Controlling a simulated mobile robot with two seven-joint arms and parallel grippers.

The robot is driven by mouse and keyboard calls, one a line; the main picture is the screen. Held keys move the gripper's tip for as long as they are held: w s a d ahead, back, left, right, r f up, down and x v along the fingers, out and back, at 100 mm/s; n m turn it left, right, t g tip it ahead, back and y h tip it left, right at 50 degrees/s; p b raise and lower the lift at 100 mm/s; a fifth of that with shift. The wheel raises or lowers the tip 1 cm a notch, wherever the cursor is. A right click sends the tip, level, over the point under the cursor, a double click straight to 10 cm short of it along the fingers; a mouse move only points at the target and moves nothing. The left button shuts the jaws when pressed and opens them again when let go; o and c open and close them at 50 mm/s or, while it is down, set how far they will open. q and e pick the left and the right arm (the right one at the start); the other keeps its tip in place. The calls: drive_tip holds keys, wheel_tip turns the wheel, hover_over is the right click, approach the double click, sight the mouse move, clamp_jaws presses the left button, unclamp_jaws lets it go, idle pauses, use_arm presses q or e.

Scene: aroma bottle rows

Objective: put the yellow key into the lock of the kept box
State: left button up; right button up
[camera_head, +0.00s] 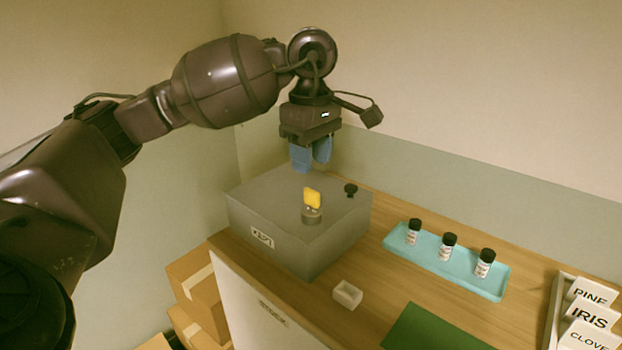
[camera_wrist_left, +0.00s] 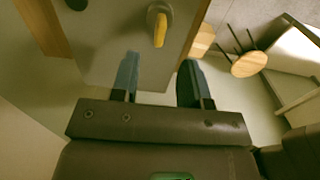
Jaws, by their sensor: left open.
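The yellow key (camera_head: 312,197) stands upright in the round lock (camera_head: 312,215) on top of the grey kept box (camera_head: 285,243), near its front edge. In the left wrist view the key (camera_wrist_left: 160,30) shows beyond the fingertips, over the lock. My left gripper (camera_head: 311,157) is open and empty, with blue fingers pointing down above the back part of the box. It is apart from the key. In the left wrist view its two fingers (camera_wrist_left: 157,85) are spread. How deep the key sits cannot be told. My right gripper is not in view.
A black knob (camera_head: 350,189) sits on the box's right side. A teal tray (camera_head: 450,262) with three bottles lies to the right, near a green mat (camera_head: 432,330) and label cards (camera_head: 589,315).

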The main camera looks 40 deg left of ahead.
sight(311, 190)
use_arm(q)
wheel_tip(311, 190, up, 2)
drive_tip(key=shift+r, duration=0.6)
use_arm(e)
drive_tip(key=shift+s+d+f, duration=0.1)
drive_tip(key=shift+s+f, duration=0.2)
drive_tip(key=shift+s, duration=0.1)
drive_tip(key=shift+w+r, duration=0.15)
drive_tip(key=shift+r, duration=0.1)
